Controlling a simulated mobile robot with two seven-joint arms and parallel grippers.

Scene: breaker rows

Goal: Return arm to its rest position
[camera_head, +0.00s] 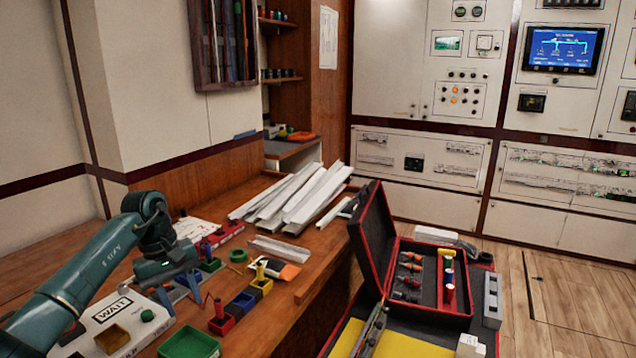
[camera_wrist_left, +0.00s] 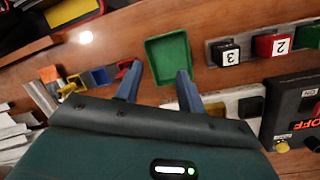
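My left arm comes in from the left in the head view. Its gripper (camera_head: 193,288) is above the wooden workbench, beside several small coloured bins. In the left wrist view the two blue-grey fingers of the left gripper (camera_wrist_left: 157,84) stand apart with nothing between them. A green tray (camera_wrist_left: 168,58) lies on the bench just beyond the fingertips; it also shows in the head view (camera_head: 188,343). My right gripper is not in view.
White trunking strips (camera_head: 295,195) are piled at the back of the bench. An open red-edged toolbox (camera_head: 425,285) stands to the right. A white WAIT box (camera_head: 118,318) lies near the left arm. Numbered blocks (camera_wrist_left: 228,54) stand right of the tray in the wrist view.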

